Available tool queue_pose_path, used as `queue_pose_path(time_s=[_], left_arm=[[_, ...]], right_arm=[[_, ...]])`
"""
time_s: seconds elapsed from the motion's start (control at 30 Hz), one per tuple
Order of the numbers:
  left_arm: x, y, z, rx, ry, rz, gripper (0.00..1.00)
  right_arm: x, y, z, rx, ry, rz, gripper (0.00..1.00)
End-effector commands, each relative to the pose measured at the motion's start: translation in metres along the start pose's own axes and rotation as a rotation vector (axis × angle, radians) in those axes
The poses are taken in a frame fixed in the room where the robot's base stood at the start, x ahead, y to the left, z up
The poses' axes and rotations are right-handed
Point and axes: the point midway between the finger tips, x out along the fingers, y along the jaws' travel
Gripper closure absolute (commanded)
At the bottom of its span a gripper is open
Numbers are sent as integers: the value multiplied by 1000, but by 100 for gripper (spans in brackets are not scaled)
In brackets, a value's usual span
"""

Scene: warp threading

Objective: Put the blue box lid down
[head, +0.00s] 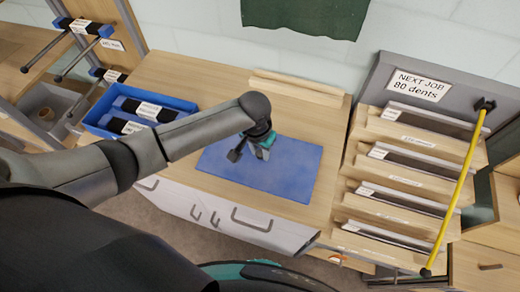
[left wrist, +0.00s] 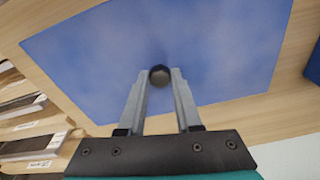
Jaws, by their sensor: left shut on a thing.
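The blue box lid (head: 290,172) is a flat blue rectangle over the middle of the wooden worktop. It also fills much of the left wrist view (left wrist: 90,60). A small round dark knob (left wrist: 159,75) is at the lid's middle. My left gripper (head: 258,156) is above the lid, and its fingertips (left wrist: 160,78) are shut on the knob. The lid looks level; whether it touches the worktop or hangs just above it I cannot tell. The open blue box (head: 98,130) stands left of the lid, with dark labelled rolls in it. My right gripper is not in view.
The wooden worktop (head: 200,75) has bare room behind the lid, with a thin wooden strip (head: 283,86) at the back. To the right stands a sloped rack (head: 350,185) with several labelled slats, a yellow rod (head: 458,185) and a "NEXT JOB 80 dents" sign (head: 421,86).

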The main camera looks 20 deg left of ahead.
Motion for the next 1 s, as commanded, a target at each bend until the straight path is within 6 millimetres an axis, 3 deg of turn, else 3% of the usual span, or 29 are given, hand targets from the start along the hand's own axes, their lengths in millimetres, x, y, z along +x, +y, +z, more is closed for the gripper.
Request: queue_pose_path(time_s=[0.07,0.1,0.33,0.67,0.87,1.0], left_arm=[[2,0,0,-1,2,1,100],[3,0,0,-1,0,1,65],[2,0,0,-1,0,0,39],[-1,0,0,0,1,0,37],[-27,0,-1,-1,3,1,37],[-57,0,-1,0,3,2,37]], right_arm=[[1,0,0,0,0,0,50],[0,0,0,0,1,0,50],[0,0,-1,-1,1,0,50],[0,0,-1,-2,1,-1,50],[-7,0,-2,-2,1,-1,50],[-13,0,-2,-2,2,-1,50]])
